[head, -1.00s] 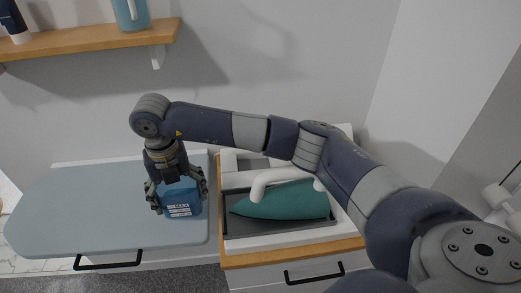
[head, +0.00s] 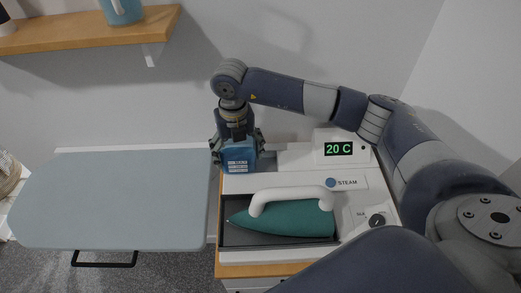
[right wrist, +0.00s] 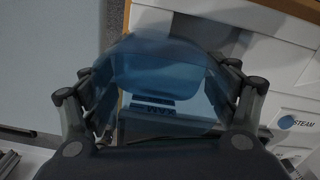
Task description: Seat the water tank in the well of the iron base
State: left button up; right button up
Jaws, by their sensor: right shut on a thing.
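The water tank (head: 240,160) is a blue, see-through block with a white printed label. My right gripper (head: 238,150) is shut on it, and the tank hangs at the back left of the iron base (head: 348,183). In the right wrist view the tank (right wrist: 165,70) sits between both fingers (right wrist: 160,105). The base is white, with a "20 C" display, a STEAM button and a knob. The well is not clearly seen; the tank and gripper cover the base's back left part. Whether the tank touches the base, I cannot tell. My left gripper is not in view.
A green iron (head: 285,217) with a white handle rests on the dark plate at the front of the base. A grey-blue ironing board (head: 110,200) lies left. A wooden shelf (head: 90,30) with a blue jug (head: 121,10) is on the wall above.

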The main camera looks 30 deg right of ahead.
jog(key=d, duration=0.1)
jog(key=d+p, duration=0.1)
jog(key=d, duration=0.3)
jog(key=shift+s+d+f+p, duration=0.2)
jog(key=shift+s+p, duration=0.1)
jog(key=shift+p, duration=0.1)
jog(key=shift+s+d+f, duration=0.1)
jog(key=shift+d, duration=0.3)
notch_tip(320, 180, down, 3)
jog(key=shift+r+p, duration=0.1)
jog(key=shift+p, duration=0.9)
jog(key=shift+f, duration=0.3)
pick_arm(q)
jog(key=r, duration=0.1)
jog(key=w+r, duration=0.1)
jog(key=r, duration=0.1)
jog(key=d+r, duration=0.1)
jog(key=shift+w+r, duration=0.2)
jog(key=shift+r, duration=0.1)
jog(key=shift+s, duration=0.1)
pick_arm(e)
jog(key=shift+f, duration=0.1)
jog(key=shift+f, duration=0.15)
jog(key=o, duration=1.4)
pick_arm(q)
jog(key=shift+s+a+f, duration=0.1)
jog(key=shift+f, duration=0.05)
